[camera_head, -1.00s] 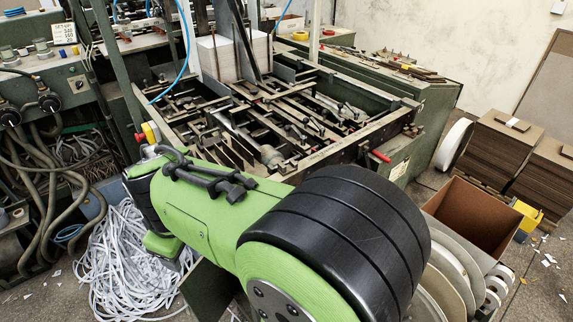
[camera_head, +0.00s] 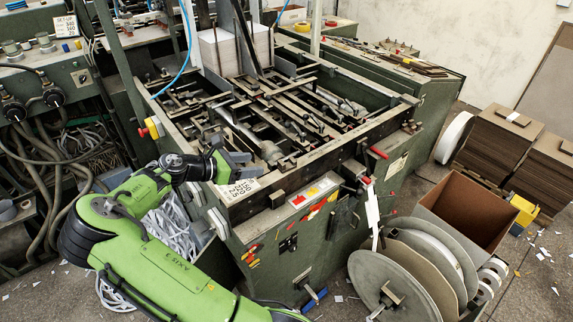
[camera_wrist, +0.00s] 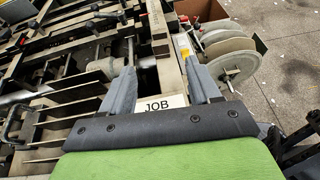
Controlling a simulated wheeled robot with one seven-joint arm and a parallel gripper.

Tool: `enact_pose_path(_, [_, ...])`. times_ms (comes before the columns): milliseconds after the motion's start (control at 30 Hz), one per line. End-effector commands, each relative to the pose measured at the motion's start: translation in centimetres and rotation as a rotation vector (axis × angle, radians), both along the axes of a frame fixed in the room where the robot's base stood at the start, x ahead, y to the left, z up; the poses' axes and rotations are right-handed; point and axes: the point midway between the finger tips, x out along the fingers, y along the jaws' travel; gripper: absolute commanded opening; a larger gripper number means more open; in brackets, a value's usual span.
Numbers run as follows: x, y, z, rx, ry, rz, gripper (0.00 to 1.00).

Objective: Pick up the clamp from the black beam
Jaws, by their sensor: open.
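My gripper (camera_head: 238,166) is at the near left corner of the machine's feeder frame. In the wrist view my gripper (camera_wrist: 163,92) has its two grey fingers spread apart with nothing held between them. A white card reading "JOB" (camera_wrist: 160,105) lies beyond and below the fingers. Dark bars cross the feeder bed, and several small black clamp-like fittings (camera_head: 310,124) sit on them. One dark fitting (camera_wrist: 103,18) shows at the top left of the wrist view, well away from the fingers. I cannot tell which fitting is the named clamp or which bar is the black beam.
The green feeder machine (camera_head: 290,240) fills the middle. A red-handled lever (camera_head: 379,152) projects at its right. Large reels (camera_head: 385,290) and an open cardboard box (camera_head: 465,215) stand at the right. White strips (camera_head: 172,228) lie heaped at the left.

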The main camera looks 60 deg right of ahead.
Motion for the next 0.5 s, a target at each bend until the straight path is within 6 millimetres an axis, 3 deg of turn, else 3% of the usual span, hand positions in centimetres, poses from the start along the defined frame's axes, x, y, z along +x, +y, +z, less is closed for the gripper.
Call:
enact_pose_path(200, [-3.0,-4.4,-2.5,0.002,0.000,-0.007,0.62])
enact_pose_path(500, [-5.0,-8.0,-4.2,0.003,-0.002,-0.005,0.62])
